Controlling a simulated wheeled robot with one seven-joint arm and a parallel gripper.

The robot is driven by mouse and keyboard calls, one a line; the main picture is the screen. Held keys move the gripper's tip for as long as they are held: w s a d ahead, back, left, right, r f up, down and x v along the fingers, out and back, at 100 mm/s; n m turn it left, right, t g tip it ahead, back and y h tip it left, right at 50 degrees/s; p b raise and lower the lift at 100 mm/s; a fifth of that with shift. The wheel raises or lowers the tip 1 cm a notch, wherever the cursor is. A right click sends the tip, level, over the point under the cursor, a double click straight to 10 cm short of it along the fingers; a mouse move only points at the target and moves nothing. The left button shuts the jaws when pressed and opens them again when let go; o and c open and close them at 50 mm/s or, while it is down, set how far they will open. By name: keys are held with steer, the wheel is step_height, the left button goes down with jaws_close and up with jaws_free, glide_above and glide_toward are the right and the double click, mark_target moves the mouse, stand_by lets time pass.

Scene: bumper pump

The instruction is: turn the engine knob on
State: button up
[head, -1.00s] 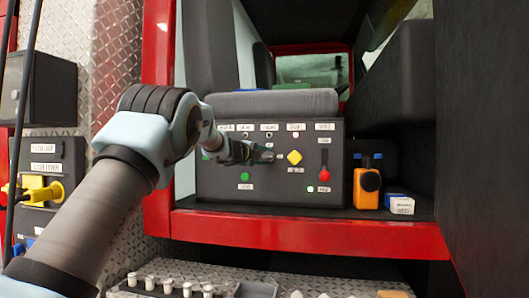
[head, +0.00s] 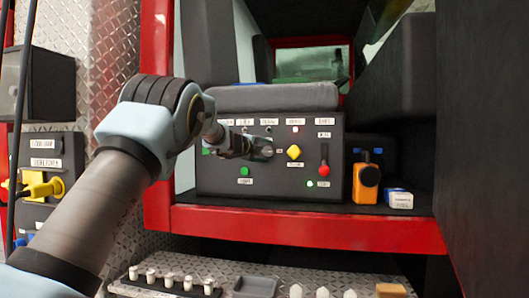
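A dark control panel (head: 215,178) stands in the red-framed cab opening, with several small labels that are too blurred to read. My gripper (head: 262,148) reaches in from the left, its tips at the panel's face in the middle. Its fingers cover that part of the panel, so I cannot tell whether they are open or closed on a knob there. A yellow knob (head: 294,152) sits just right of the fingertips, apart from them. I cannot tell from the labels which control is the engine knob.
A red knob (head: 324,170) on a slot, a green button (head: 244,171) and a lit green lamp (head: 310,184) are on the panel. An orange device (head: 366,183) and a white-and-blue box (head: 399,199) stand to the right. A red sill (head: 300,227) runs below.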

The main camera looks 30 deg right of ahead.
steer(key=shift+o, duration=0.3)
steer(key=shift+a, duration=0.1)
steer(key=shift+s+a+b, duration=0.1)
steer(key=shift+a+b, duration=0.15)
steer(key=shift+b, duration=0.05)
steer(key=b+v, duration=0.4)
steer(key=v, duration=0.6)
steer(key=shift+r, duration=0.1)
steer(key=shift+a, duration=0.1)
